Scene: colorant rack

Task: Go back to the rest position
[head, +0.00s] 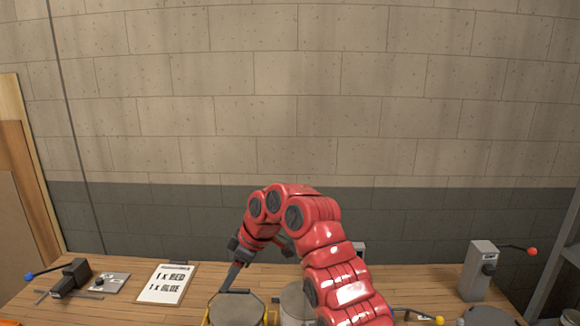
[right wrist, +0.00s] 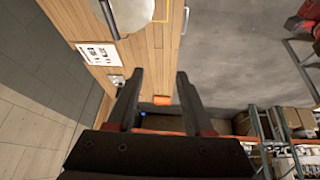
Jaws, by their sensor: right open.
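My right arm, red, comes in from the bottom right in the head view and bends over the bench. Its dark gripper (head: 230,281) points down at the left, just above and behind a round grey-topped can (head: 237,310). In the right wrist view the two dark fingers (right wrist: 160,95) stand apart with nothing between them, so the gripper is open and empty. My left gripper does not show in either view.
The wooden bench (head: 130,308) holds a clipboard (head: 167,284) reading 1 x RED, 1 x BLUE, a blue-knobbed device (head: 75,277), a grey dispenser with a red knob (head: 480,270) and another can (head: 295,304). A block wall (head: 300,80) stands behind. Shelving with boxes (right wrist: 285,125) shows in the wrist view.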

